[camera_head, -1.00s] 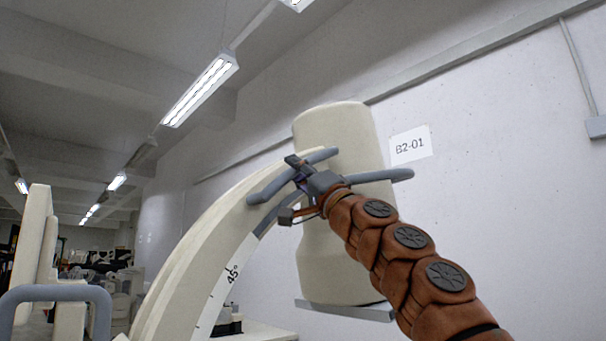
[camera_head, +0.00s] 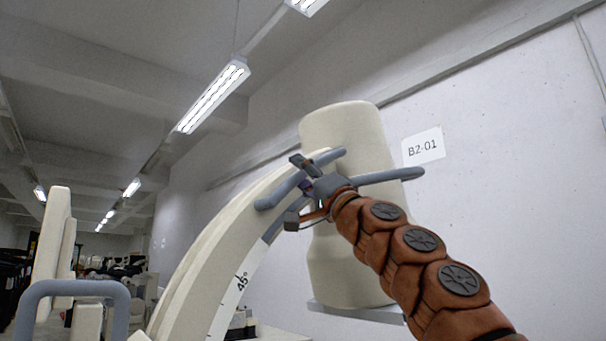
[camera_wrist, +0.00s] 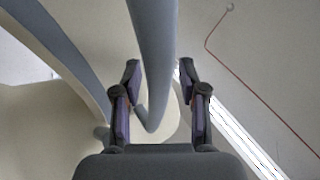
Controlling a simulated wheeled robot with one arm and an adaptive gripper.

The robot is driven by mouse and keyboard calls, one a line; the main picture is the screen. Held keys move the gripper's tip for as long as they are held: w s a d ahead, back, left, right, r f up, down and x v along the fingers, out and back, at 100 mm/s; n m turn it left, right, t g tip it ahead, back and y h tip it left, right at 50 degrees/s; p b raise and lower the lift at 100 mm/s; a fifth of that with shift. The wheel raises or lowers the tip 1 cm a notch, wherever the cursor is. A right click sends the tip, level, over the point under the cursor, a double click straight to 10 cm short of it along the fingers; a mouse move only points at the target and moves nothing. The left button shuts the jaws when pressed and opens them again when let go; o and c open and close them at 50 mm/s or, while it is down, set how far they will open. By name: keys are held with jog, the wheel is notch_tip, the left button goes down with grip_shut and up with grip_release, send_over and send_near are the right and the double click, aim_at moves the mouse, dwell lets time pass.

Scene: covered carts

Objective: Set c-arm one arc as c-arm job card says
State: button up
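The c-arm's cream curved arc (camera_head: 205,250) rises from the lower left to a rounded cream housing (camera_head: 342,135) in the head view. A scale strip (camera_head: 232,290) on the arc shows a 45° mark and ticks; no pointer is clear. A grey-blue handle bar (camera_head: 282,190) is fixed near the arc's upper end. My gripper (camera_head: 307,172) is at this handle. In the wrist view, the handle (camera_wrist: 153,50) runs between the two spread fingers of my gripper (camera_wrist: 160,70), with small gaps showing on both sides. The job card is not in view.
Another grey handle (camera_head: 75,288) and cream panels stand at the lower left. A wall sign (camera_head: 423,147) reads B2-01. The wall is behind the housing. A pale counter (camera_head: 270,334) with small dark items is low behind the arc.

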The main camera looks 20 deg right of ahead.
jog(key=shift+o, duration=0.2)
jog(key=shift+s+d+f, duration=0.2)
jog(key=shift+d, duration=0.05)
jog(key=shift+s+d+f, duration=0.15)
jog(key=shift+s, duration=0.05)
jog(key=shift+v, duration=0.9)
jog(key=shift+s+d+f, duration=0.15)
jog(key=shift+s+f, duration=0.3)
jog(key=shift+s, duration=0.15)
jog(key=shift+s+f, duration=0.35)
jog(key=v, duration=0.6)
jog(key=shift+s+f, duration=0.15)
dwell(1.0)
